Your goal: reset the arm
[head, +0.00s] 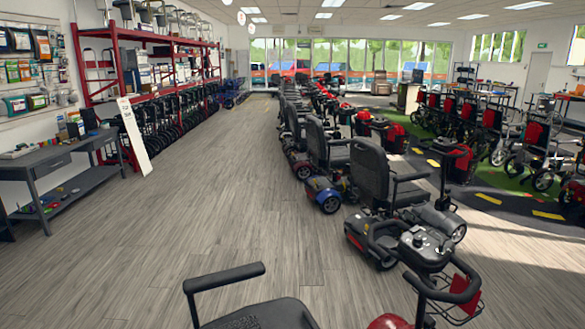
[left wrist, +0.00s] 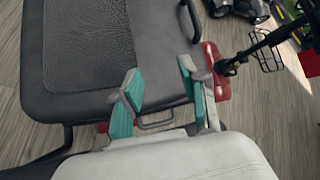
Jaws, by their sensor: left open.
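My left gripper (left wrist: 158,76) shows in the left wrist view with its two teal-padded fingers spread apart. No object is held between them. It is over or beside the dark grey seat (left wrist: 88,45) of a scooter; I cannot tell whether it touches the seat. A red scooter part (left wrist: 215,72) and a dark tiller with a wire basket (left wrist: 270,58) lie beyond the fingers to the right. Neither of my arms shows in the head view, and my right gripper is in no view.
In the head view a scooter seat with a black armrest (head: 225,277) is close at the bottom. A row of scooters, including a black-seated one (head: 372,172), runs down the middle. A grey workbench (head: 60,160) and red shelving (head: 85,62) line the left. The wood floor (head: 190,195) between is clear.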

